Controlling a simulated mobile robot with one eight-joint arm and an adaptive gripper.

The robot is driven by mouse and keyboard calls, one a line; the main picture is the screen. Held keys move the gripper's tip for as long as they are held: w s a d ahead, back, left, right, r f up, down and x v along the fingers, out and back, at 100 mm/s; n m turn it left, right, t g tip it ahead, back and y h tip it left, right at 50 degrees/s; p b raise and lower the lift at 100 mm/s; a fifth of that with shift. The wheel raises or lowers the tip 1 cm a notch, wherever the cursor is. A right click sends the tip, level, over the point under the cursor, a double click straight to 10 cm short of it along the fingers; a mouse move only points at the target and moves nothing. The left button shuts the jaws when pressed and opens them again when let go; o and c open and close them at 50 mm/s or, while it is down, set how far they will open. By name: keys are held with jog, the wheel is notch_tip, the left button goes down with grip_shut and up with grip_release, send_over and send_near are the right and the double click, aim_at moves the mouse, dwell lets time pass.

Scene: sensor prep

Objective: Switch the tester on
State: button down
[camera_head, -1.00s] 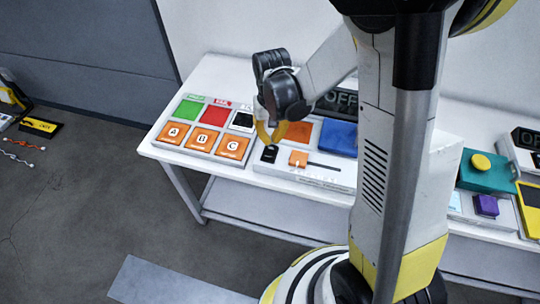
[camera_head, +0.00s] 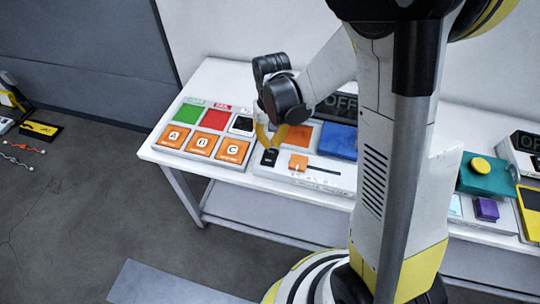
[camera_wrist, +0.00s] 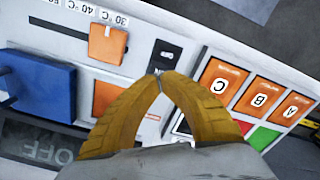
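The tester (camera_head: 330,180) is a white panel on the table with a dark display reading OFF (camera_head: 340,104), also legible in the wrist view (camera_wrist: 42,150). A small black switch (camera_head: 269,158) sits at its left end; in the wrist view it is a black rectangle (camera_wrist: 166,52) with a grey part. My gripper (camera_head: 272,146) points down over this end, its yellow fingers closed together and empty. In the wrist view the fingertips (camera_wrist: 160,76) are right at the switch's near edge. I cannot tell whether they touch it.
An orange slider knob (camera_head: 298,161), an orange pad (camera_head: 298,134) and a blue block (camera_head: 338,138) are on the tester. Left is a board with orange A, B, C tiles (camera_head: 201,146). A teal box with a yellow button (camera_head: 480,166) stands right. My arm hides the middle.

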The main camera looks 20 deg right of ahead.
aim_at(271, 151)
jog(key=shift+f+b, duration=1.6)
jog(key=shift+f, duration=0.25)
dwell(0.9)
jog(key=shift+r, duration=0.15)
jog(key=shift+r+p, duration=2.55)
jog(key=shift+r, duration=0.85)
jog(key=shift+r, duration=0.1)
